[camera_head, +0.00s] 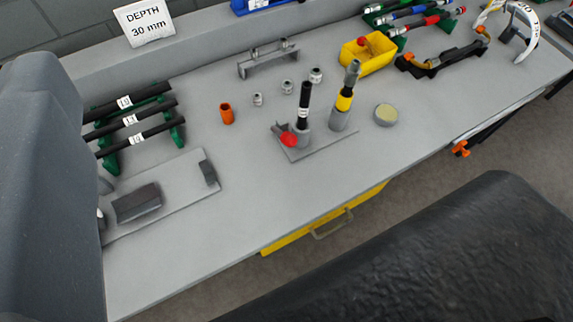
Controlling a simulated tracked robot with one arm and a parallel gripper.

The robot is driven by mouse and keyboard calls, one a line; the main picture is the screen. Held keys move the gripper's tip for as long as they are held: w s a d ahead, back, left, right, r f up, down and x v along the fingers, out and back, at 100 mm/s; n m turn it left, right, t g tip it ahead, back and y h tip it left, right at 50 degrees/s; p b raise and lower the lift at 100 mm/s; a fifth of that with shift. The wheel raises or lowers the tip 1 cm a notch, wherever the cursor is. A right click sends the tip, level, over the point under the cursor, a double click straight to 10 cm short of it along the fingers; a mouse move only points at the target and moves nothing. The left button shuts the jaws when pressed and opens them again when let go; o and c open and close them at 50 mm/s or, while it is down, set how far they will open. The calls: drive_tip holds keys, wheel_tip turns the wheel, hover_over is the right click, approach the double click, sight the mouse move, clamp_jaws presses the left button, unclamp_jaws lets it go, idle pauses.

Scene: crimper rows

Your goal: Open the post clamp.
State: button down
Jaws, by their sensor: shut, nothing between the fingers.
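The post clamp stands in the middle of the bench on a grey base plate (322,141). Its grey collar (301,137) is around the foot of an upright black hose piece (305,97). A red handle (287,138) sticks out from the collar toward the lower left. I cannot tell from here how tightly the collar grips the hose. My gripper's fingertips do not show. Only large dark parts of my own body fill the left edge and the lower right, well in front of the bench.
Close right of the clamp stands a grey post with a yellow band (344,101). A round pad (385,115), an orange cup (227,113) and small metal fittings (287,87) are nearby. A yellow bin (368,57) stands behind. Left are a hose rack (112,162) and flat plate (180,190).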

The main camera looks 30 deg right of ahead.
drive_tip(key=w+d+f+m+g+b, duration=0.15)
drive_tip(key=w+d+f+m, duration=0.35)
drive_tip(key=f, duration=0.5)
drive_tip(key=m+g+y+b, duration=0.15)
drive_tip(key=m+b, duration=0.35)
drive_tip(key=m, duration=1.9)
approach(282, 135)
drive_tip(key=s+d+f, duration=0.2)
drive_tip(key=s+d, duration=0.1)
drive_tip(key=s, duration=0.2)
drive_tip(key=b+x, duration=0.3)
drive_tip(key=x, duration=0.6)
drive_tip(key=shift+w+a, duration=0.15)
drive_tip(key=shift+w, duration=0.15)
drive_tip(key=shift+r, duration=0.1)
drive_tip(key=p, duration=0.2)
drive_tip(key=shift+w+r+p, duration=0.1)
drive_tip(key=shift+r+p, duration=0.1)
drive_tip(key=shift+p, duration=0.15)
